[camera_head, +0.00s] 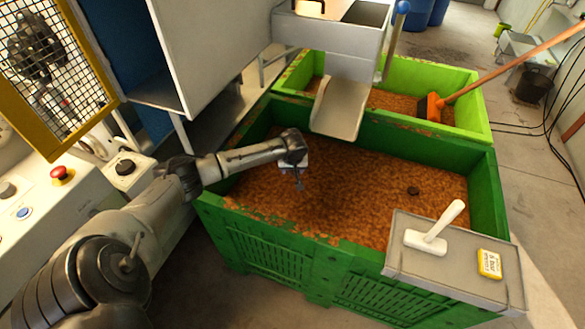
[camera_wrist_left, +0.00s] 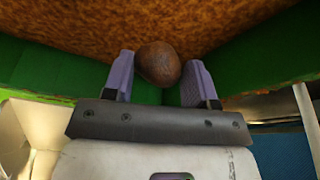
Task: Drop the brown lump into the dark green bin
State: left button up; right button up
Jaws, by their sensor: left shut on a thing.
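The brown lump (camera_wrist_left: 158,63) is round and sits between the two fingers of my left gripper (camera_wrist_left: 160,80) in the left wrist view. The gripper is shut on it. In the head view, my left gripper (camera_head: 299,184) points down over the brown granular fill of the dark green bin (camera_head: 265,240), inside the bin's walls. The lump cannot be made out there. A green bin wall (camera_wrist_left: 50,72) and the brown fill also show in the left wrist view. My right gripper is not in view.
A small dark piece (camera_head: 413,191) lies on the fill. A grey shelf (camera_head: 450,280) with a white scraper (camera_head: 435,230) and a yellow box (camera_head: 489,263) stands at the bin's front right. A metal chute (camera_head: 340,105) hangs over the back. A light green bin (camera_head: 425,75) stands behind.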

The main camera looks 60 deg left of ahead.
pick_arm(q)
jog(key=o, duration=1)
jog(key=p+v, duration=0.3)
jog(key=v, duration=1)
jog(key=shift+r+p, duration=0.35)
jog(key=shift+r, duration=0.05)
